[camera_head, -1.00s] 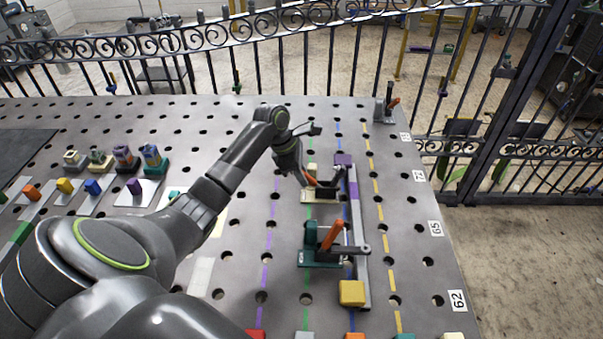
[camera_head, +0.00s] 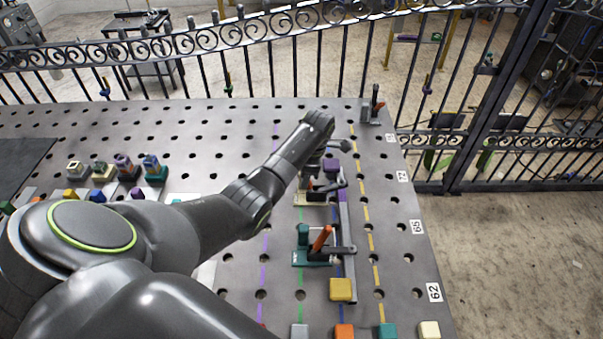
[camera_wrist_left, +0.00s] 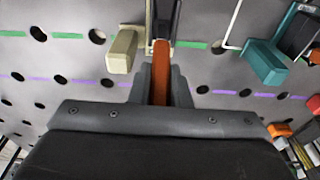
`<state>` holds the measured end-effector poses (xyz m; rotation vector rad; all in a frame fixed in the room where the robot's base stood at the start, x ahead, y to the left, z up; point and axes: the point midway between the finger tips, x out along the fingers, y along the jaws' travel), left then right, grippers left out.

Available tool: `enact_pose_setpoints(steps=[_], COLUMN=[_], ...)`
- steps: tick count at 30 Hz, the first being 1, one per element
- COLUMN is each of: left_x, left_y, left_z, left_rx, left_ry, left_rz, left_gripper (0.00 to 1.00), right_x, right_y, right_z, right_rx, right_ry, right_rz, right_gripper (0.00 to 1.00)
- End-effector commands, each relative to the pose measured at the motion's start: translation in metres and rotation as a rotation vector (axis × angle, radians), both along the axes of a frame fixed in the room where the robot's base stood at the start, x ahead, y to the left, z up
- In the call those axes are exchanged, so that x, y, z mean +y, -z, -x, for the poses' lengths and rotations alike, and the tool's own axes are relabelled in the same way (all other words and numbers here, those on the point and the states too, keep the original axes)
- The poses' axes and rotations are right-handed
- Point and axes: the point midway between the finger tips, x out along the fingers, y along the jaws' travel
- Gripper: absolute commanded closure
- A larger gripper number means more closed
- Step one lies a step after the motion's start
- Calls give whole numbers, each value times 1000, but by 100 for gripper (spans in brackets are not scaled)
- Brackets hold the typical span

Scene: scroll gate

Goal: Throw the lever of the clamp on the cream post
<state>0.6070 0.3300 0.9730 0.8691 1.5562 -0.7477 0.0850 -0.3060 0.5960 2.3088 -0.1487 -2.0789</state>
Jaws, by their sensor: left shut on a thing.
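The cream post (camera_wrist_left: 122,50) stands beside the orange clamp lever (camera_wrist_left: 161,75) in the left wrist view. The cream base (camera_head: 312,200) shows in the head view, with dark clamp parts above it. My left gripper (camera_wrist_left: 159,88) is shut on the orange lever, which lies between its fingers. In the head view my left gripper (camera_head: 327,165) is over this clamp, and my own arm hides much of the lever there. My right gripper is not in view.
A teal clamp (camera_head: 311,258) with an orange lever (camera_head: 321,239) stands nearer on the table. Another clamp (camera_head: 373,108) stands at the far right corner.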

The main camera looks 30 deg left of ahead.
Motion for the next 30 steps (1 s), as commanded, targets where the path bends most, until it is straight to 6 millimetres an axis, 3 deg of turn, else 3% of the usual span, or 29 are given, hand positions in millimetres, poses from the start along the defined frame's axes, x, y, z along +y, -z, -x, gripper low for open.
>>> enact_pose_setpoints(steps=[21,22,24,26,30], left_x=[-5,-5,-5,-5,-5], left_y=[-2,-2,-2,-2,-2], left_z=[-4,-4,-4,-4,-4], left_rx=[38,38,38,38,38], left_ry=[0,0,0,0,0], left_rz=[-65,-65,-65,-65,-64], left_gripper=[100,80,71,63,62], right_x=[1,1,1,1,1], right_y=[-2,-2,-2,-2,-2], right_z=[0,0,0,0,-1], right_rx=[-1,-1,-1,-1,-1], right_ry=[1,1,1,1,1], right_rz=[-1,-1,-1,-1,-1], right_gripper=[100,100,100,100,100])
